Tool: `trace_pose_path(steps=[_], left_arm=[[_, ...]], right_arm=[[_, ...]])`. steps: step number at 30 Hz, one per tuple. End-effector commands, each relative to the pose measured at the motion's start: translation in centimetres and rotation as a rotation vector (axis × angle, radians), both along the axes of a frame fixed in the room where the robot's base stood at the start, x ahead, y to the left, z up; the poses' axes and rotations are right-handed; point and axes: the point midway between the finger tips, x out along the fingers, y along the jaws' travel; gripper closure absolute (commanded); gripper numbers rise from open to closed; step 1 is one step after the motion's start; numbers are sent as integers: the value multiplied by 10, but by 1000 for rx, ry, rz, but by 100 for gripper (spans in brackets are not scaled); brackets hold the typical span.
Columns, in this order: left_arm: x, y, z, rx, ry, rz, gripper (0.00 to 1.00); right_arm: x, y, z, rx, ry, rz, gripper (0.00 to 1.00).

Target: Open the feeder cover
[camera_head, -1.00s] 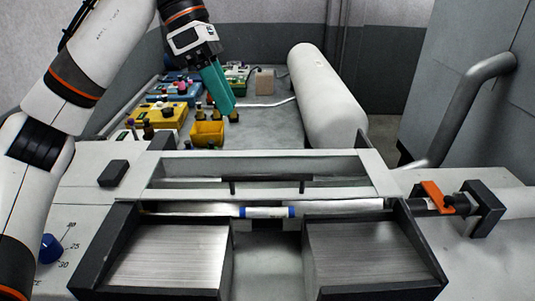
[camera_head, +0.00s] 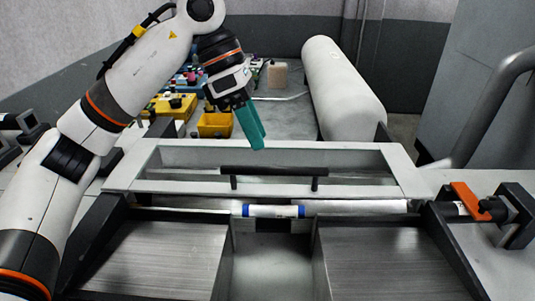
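The feeder cover (camera_head: 408,172) is a light-framed flat lid with a clear or recessed middle, lying across the feeder. Its dark bar handle (camera_head: 273,171) stands on two short posts near the middle of the cover. My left gripper (camera_head: 257,146), with teal fingers, hangs just behind and above the handle, apart from it. Its fingers overlap in this view, so the gap between them cannot be made out. My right gripper is not in view.
In front of the cover lie a bar with a blue-and-white sleeve (camera_head: 273,211) and two dark-walled metal trays (camera_head: 372,258). An orange clamp (camera_head: 470,201) sits at right. Behind stand a white cylinder (camera_head: 342,85) and a yellow bin (camera_head: 215,124).

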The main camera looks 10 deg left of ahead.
Motion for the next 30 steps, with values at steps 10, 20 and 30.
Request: trace_pose_path(steps=[10, 20, 30], left_arm=[[-5, -22, -47, 2, 3, 1, 62], [-6, -24, -54, 0, 0, 1, 62], [-6, -24, -54, 0, 0, 1, 100]], right_arm=[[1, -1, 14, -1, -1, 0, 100], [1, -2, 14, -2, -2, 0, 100], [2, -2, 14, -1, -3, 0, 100]])
